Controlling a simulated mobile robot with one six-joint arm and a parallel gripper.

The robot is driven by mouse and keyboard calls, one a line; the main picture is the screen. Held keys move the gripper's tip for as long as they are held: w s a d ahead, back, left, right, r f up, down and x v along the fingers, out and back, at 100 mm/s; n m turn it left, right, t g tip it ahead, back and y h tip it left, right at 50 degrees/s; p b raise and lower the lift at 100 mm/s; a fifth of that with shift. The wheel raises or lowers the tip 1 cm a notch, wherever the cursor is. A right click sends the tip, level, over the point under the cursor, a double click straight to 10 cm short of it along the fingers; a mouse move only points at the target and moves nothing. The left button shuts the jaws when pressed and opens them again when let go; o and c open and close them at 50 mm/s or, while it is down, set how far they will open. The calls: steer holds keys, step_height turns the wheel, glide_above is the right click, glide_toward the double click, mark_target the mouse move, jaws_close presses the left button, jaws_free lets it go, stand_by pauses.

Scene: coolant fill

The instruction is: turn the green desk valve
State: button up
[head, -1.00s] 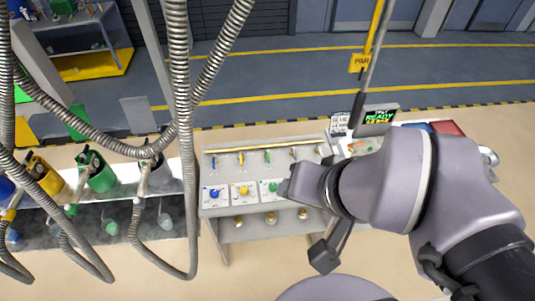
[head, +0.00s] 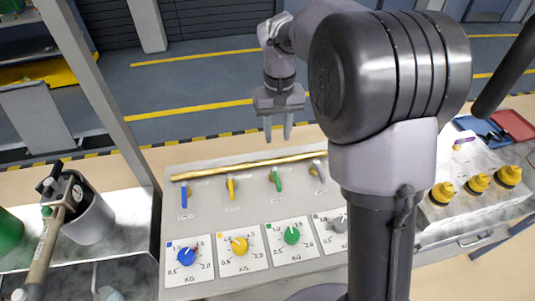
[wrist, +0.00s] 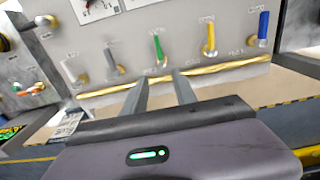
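The green desk valve, a small green lever (head: 277,179), is on the grey sloping desk panel in the head view, above the green dial. It also shows in the wrist view (wrist: 159,48), past my fingertips. My gripper (head: 278,138) is beyond the panel's far edge, behind the green lever, with its fingers pointing down. In the wrist view my two fingers (wrist: 161,82) are apart with nothing between them. They overlap the gold rail in the picture, and the green lever stands clear of them.
Blue (head: 184,196) and yellow (head: 232,187) levers stand left of the green one; a grey lever (head: 318,171) stands right. A gold rail (head: 245,168) runs along the panel's far edge. Blue, yellow and green dials (head: 291,235) sit nearer. Yellow-capped fittings (head: 478,183) stand at right.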

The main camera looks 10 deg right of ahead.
mark_target(276, 176)
steer(key=f+b, duration=0.2)
steer(key=f, duration=0.3)
steer(key=f+b, duration=0.1)
steer(key=f, duration=0.5)
steer(key=f+b, duration=0.2)
steer(key=f, duration=0.3)
steer(key=shift+s+f+b, duration=0.2)
steer(key=shift+s+b, duration=0.1)
steer(key=shift+s, duration=0.05)
steer(key=shift+c, duration=0.4)
jaws_close()
